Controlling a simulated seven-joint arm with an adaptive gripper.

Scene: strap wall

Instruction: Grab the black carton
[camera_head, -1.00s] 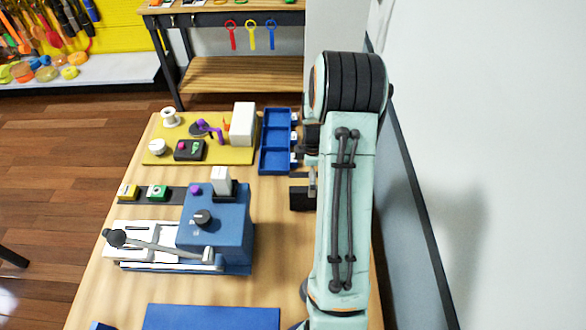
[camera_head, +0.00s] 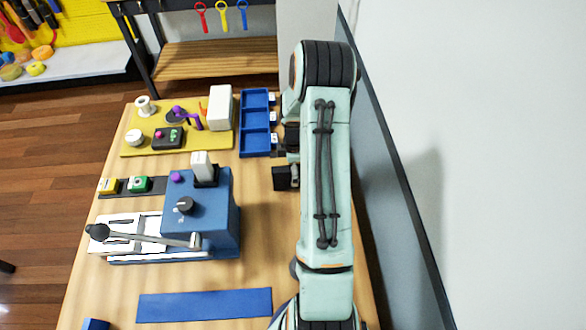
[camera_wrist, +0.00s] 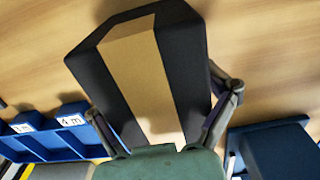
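The black carton (camera_wrist: 185,65) has a tan band along its middle and fills the centre of the wrist view. In the head view the carton (camera_head: 280,178) sits on the wooden table, right of the blue machine and just below the blue tray. My gripper (camera_wrist: 165,125) has its fingers spread wide, one on each side of the carton's near end. I cannot tell whether either finger touches it. In the head view my gripper (camera_head: 294,172) is at the carton's right side, partly hidden by my arm.
A blue tray (camera_head: 241,125) with compartments stands just above the carton. The blue machine (camera_head: 215,215) with a lever is to the left. A yellow board (camera_head: 180,146) with small parts lies at upper left. A blue strip (camera_head: 205,305) lies in front. A wall runs along the right.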

